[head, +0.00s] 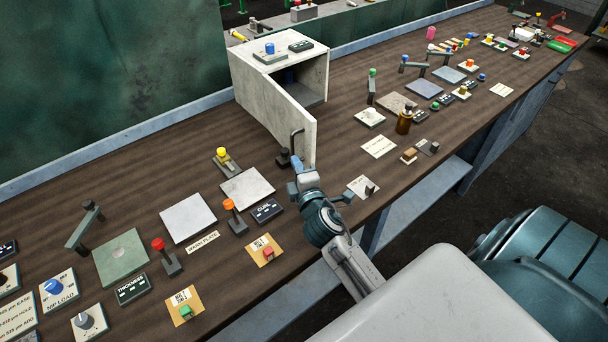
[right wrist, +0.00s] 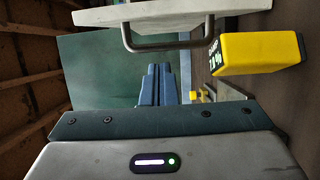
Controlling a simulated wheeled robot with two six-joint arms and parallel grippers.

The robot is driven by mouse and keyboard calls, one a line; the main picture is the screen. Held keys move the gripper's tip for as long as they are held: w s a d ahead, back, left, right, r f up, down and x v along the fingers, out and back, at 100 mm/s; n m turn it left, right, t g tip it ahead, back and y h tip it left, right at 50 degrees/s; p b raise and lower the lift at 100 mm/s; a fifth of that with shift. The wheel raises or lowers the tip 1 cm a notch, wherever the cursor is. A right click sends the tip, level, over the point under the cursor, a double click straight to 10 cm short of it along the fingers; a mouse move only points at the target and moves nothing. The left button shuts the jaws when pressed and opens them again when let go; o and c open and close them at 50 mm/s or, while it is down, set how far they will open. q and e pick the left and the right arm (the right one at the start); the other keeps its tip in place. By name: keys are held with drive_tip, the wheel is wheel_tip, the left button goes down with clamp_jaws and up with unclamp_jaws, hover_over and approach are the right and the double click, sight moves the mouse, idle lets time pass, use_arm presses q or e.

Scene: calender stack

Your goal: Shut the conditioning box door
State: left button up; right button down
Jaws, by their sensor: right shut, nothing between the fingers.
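The pale conditioning box (head: 248,73) stands at the back of the bench with its front open and a dark interior showing. My right gripper (head: 296,163) is shut and empty, just below the handle by the door's lower free corner; contact cannot be told. My left gripper is out of view.
A yellow block (right wrist: 256,54) with a label is close at right in the right wrist view.

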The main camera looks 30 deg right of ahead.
sight(310, 158)
drive_tip(key=d, duration=0.3)
drive_tip(key=shift+w+p, duration=0.35)
drive_tip(key=shift+w, duration=0.05)
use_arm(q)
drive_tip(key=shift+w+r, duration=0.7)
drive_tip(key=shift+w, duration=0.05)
use_arm(e)
drive_tip(key=shift+d, duration=0.6)
drive_tip(key=shift+s+d, duration=0.1)
